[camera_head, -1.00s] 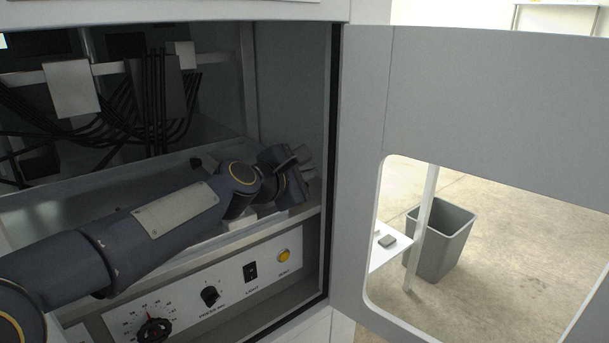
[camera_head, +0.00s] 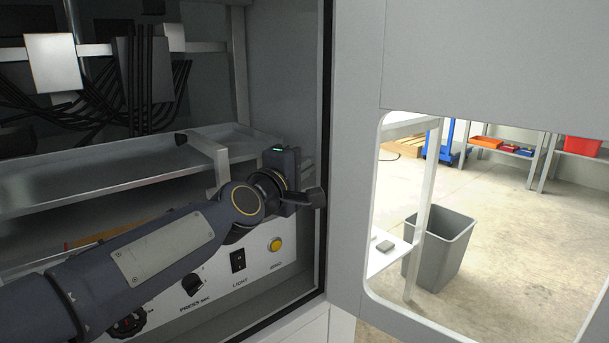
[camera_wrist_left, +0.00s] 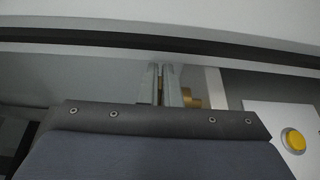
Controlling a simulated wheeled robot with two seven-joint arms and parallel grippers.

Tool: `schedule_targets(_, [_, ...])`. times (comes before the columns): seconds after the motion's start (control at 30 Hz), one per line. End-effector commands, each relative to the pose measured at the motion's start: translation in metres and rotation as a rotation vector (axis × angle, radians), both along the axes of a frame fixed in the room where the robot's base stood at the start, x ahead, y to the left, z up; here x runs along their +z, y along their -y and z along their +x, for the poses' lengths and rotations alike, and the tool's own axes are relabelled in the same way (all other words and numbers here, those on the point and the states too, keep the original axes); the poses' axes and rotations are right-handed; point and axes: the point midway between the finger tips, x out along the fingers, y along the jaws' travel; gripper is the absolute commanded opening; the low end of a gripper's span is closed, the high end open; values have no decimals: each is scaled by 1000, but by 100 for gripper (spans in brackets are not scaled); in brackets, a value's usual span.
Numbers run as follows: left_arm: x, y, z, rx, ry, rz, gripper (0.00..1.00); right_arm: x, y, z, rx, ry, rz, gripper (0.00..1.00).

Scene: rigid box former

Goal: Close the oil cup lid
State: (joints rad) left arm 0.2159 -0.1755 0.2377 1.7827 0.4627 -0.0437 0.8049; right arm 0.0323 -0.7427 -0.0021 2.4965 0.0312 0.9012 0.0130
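My left gripper (camera_head: 312,197) is inside the cabinet, near its right wall, above the yellow button. In the left wrist view its two fingers (camera_wrist_left: 165,85) are close together, with a narrow gap between them. A brass-coloured round part (camera_wrist_left: 191,98) shows just right of the fingers, partly hidden behind them and the gripper body. It may be part of the oil cup; I cannot make out a lid or whether the fingers touch it. In the head view the cup is not recognisable. My right gripper is not in view.
The control panel has a yellow button (camera_head: 276,245), a light switch (camera_head: 238,260) and knobs. A grey tray (camera_head: 100,178) lies behind my arm. The open cabinet door (camera_head: 450,60) stands at right. A grey bin (camera_head: 440,250) stands on the floor beyond its window.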

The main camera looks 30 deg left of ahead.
Motion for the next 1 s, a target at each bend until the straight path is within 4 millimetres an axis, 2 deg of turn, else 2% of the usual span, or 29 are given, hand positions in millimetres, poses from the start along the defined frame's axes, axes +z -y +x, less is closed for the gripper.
schedule_targets(0.53, [-2, 0, 0, -2, 5, 20, 0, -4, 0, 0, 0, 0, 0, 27])
schedule_targets(0.6, [-3, 0, 0, -2, 5, 20, 13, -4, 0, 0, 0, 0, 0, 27])
schedule_targets(0.7, [-2, 0, 0, -1, 5, 20, 25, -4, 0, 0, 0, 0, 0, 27])
schedule_targets(1.0, [-1, 0, -2, -1, 7, 20, 25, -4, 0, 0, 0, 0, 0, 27])
